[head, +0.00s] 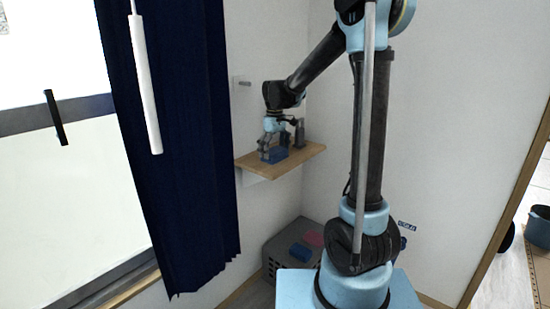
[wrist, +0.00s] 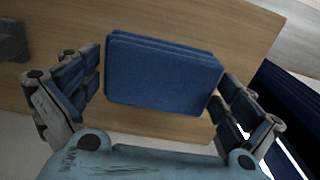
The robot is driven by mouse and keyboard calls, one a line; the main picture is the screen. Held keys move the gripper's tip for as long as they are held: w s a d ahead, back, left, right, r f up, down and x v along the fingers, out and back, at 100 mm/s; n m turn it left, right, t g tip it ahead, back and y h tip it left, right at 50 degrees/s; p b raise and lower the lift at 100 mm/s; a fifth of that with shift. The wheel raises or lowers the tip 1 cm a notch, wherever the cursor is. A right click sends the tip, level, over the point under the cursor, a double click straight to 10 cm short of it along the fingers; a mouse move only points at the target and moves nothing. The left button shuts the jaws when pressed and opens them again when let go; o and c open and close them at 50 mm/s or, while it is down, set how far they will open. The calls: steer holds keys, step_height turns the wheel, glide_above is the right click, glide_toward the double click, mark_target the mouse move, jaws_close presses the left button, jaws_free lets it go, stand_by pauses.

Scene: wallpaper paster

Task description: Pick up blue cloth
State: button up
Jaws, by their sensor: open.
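The blue cloth (wrist: 160,72) is a folded, layered block lying on a wooden shelf (wrist: 55,92). In the head view the cloth (head: 274,156) sits on the small wall shelf (head: 302,160), partly hidden by my gripper. My gripper (head: 269,148) reaches down over it. In the wrist view my gripper (wrist: 158,92) is open, with one finger on the left side of the cloth and one on the right. The right finger is at or very close to the cloth's edge; I cannot tell whether it touches. A small gap shows at the left finger.
A grey object (head: 299,133) stands on the shelf close beside my gripper; part of a grey thing (wrist: 14,42) shows in the wrist view. A dark blue curtain (head: 180,130) hangs left. Below is a grey crate (head: 283,262) with a blue item (head: 299,253) and a pink item (head: 314,238) on top.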

mark_target(275, 150)
steer(key=c, duration=0.8)
steer(key=shift+o, duration=0.2)
step_height(275, 150, up, 10)
steer(key=shift+r, duration=0.1)
steer(key=o, duration=0.3)
steer(key=c, duration=0.4)
steer(key=shift+o, duration=0.2)
